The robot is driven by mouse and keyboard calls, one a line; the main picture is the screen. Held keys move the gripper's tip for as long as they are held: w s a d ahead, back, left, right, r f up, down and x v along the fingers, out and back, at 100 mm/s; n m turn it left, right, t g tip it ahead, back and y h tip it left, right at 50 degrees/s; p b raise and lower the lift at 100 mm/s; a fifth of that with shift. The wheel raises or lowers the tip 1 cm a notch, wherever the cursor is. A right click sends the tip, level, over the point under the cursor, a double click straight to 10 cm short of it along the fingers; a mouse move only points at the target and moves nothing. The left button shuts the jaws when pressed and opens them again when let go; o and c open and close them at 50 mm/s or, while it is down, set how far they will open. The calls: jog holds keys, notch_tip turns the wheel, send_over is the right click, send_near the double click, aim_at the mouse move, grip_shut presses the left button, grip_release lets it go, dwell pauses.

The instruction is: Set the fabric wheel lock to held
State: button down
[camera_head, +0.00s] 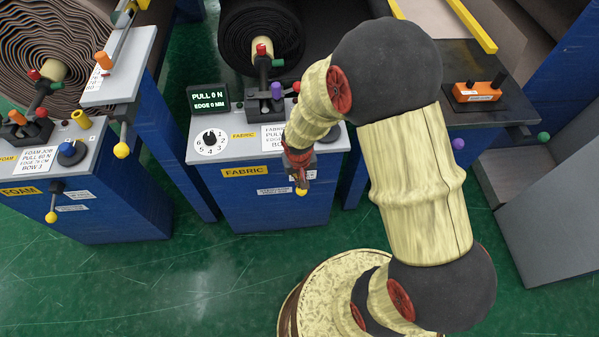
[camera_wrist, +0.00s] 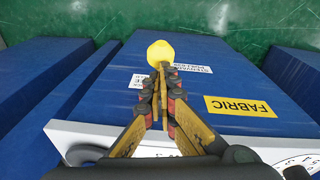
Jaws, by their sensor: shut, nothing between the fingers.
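The fabric cabinet (camera_head: 232,207) is blue with a grey top and a yellow FABRIC label (camera_head: 246,172). A lever with a yellow ball knob (camera_head: 301,191) hangs at its front face, right of that label; I take it to be the wheel lock. In the wrist view the knob (camera_wrist: 160,52) shows just beyond my fingertips. My gripper (camera_head: 300,181) is shut and points down at the cabinet front, close to the knob. Whether the tips touch the knob I cannot tell. The lever's stem is mostly hidden behind my fingers. Small white labels (camera_wrist: 191,68) sit beside it, too small to read fully.
On the cabinet top are a numbered dial (camera_head: 210,141) and a dark display (camera_head: 208,98) reading PULL 0 N. The foam cabinet (camera_head: 105,205), with a similar yellow-knobbed lever (camera_head: 51,216), stands at left. A dark fabric roll (camera_head: 262,40) is behind. Green floor lies open in front.

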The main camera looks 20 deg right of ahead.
aim_at(301, 192)
jog(key=shift+s+a+f+b, duration=0.1)
jog(key=shift+s+f+b, duration=0.3)
jog(key=shift+f, duration=0.2)
jog(key=shift+s+a+f+b, duration=0.1)
jog(key=shift+s+f+b, duration=0.25)
jog(key=shift+f, duration=0.2)
jog(key=shift+s+a+f+b, duration=0.1)
jog(key=shift+s+f+b, duration=0.15)
jog(key=shift+f+b, duration=0.25)
jog(key=shift+s+f+b, duration=0.2)
jog(key=shift+f+b, duration=0.1)
jog(key=shift+f, duration=0.3)
